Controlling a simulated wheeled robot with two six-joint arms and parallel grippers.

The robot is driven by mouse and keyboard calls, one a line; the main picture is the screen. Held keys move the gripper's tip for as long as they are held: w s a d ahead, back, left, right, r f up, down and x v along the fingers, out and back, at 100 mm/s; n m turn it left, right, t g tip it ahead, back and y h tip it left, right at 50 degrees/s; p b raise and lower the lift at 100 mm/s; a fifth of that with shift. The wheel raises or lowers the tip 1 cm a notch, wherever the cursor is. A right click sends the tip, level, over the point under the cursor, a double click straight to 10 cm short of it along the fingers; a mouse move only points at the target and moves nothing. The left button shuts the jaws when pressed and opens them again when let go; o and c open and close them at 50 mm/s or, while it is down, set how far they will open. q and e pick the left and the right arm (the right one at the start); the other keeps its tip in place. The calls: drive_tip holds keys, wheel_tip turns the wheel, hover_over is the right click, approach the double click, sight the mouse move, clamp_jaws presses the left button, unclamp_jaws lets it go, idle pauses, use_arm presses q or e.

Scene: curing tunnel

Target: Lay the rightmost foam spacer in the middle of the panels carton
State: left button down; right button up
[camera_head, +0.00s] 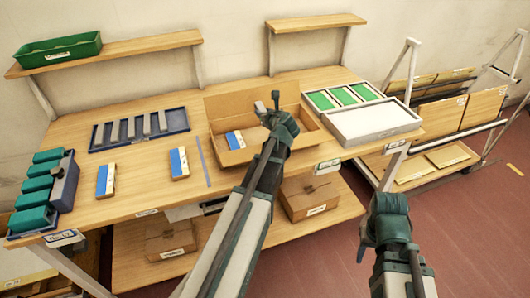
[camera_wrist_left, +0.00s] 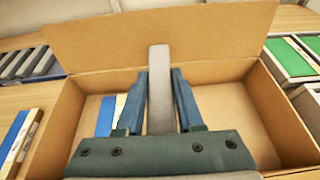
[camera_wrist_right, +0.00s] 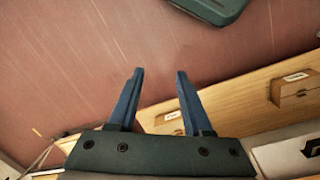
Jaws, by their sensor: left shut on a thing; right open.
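My left gripper (camera_wrist_left: 160,105) is shut on a grey foam spacer (camera_wrist_left: 160,75) and holds it upright over the open panels carton (camera_head: 233,105). The spacer's top also shows in the head view (camera_head: 276,98) above the gripper. Inside the carton, at its left, lies a blue and white panel (camera_head: 235,140), partly hidden by the gripper in the left wrist view. More grey spacers (camera_head: 131,128) stand in a dark blue tray (camera_head: 180,121) at the left back of the table. My right gripper (camera_wrist_right: 158,98) is open and empty, over the floor in front of the bench.
Two blue and white panels (camera_head: 105,180) (camera_head: 179,163) lie left of the carton. A box of teal pieces (camera_head: 65,185) stands at the left end. A white-topped tray (camera_head: 372,122) and green panels (camera_head: 343,95) are right of the carton. Shelves (camera_head: 110,50) rise behind.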

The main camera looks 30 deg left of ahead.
use_arm(q)
drive_tip(key=shift+f, duration=0.65)
use_arm(e)
drive_tip(key=shift+o, duration=0.6)
drive_tip(key=shift+f, duration=0.65)
use_arm(q)
drive_tip(key=shift+r, duration=0.1)
use_arm(e)
drive_tip(key=shift+o, duration=1.2)
drive_tip(key=shift+r, duration=0.1)
use_arm(q)
wheel_tip(320, 180, up, 6)
drive_tip(key=p, duration=0.6)
drive_tip(key=shift+s+d+r, duration=0.1)
drive_tip(key=shift+r, duration=0.05)
use_arm(e)
drive_tip(key=o, duration=0.4)
wheel_tip(320, 180, up, 6)
drive_tip(key=shift+r, duration=0.2)
use_arm(q)
wheel_tip(320, 180, down, 7)
drive_tip(key=b, duration=0.6)
drive_tip(key=shift+r, duration=0.15)
use_arm(e)
drive_tip(key=shift+o, duration=0.2)
wheel_tip(320, 180, down, 7)
drive_tip(key=shift+r, duration=0.15)
use_arm(q)
drive_tip(key=shift+b, duration=0.35)
